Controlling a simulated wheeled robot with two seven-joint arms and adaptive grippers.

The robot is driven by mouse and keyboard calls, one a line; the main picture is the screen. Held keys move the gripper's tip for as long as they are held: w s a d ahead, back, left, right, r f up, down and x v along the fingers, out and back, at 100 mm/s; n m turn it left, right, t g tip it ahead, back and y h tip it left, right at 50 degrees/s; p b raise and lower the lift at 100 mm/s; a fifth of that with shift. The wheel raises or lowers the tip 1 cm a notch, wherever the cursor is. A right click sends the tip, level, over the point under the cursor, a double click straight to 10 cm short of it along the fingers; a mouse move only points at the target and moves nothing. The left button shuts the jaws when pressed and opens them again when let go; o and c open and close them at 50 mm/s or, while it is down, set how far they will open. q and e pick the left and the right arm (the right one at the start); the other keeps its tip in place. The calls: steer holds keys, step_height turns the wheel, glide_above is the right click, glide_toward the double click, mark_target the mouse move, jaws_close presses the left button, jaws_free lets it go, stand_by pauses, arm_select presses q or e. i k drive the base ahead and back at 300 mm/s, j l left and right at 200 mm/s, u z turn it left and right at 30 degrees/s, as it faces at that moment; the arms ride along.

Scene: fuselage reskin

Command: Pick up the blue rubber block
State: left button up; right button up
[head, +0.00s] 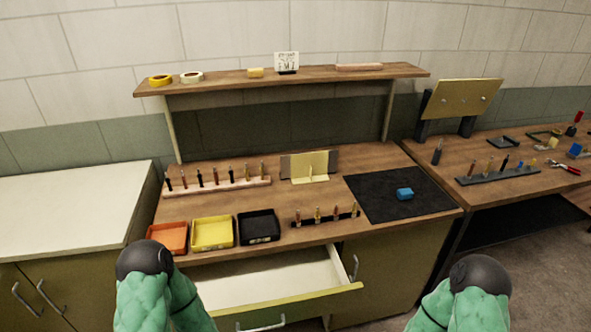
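The blue rubber block (404,194) lies on the black mat (375,207) at the right end of the wooden workbench (330,230). Nothing touches it or covers it. My two green arms with dark rounded joints show at the bottom left and bottom right, well short of the block. Neither of my grippers shows in the head view.
An open drawer (345,288) juts out below the bench's front edge. Orange (167,252), yellow (212,247) and black (258,239) trays and a tool rack (330,220) line the front, left of the mat. A shelf (225,79) overhangs the back. The mat around the block is clear.

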mark_target(405, 194)
steer(key=u, duration=4)
steer(key=z, duration=4.6)
steer(key=i+l+u, duration=0.1)
steer(key=u, duration=0.3)
steer(key=i+l+u, duration=0.1)
steer(key=l+u, duration=0.15)
steer(key=u, duration=0.2)
steer(key=l+u, duration=0.2)
steer(key=u, duration=0.2)
steer(key=l+u, duration=0.25)
steer(key=u, duration=0.15)
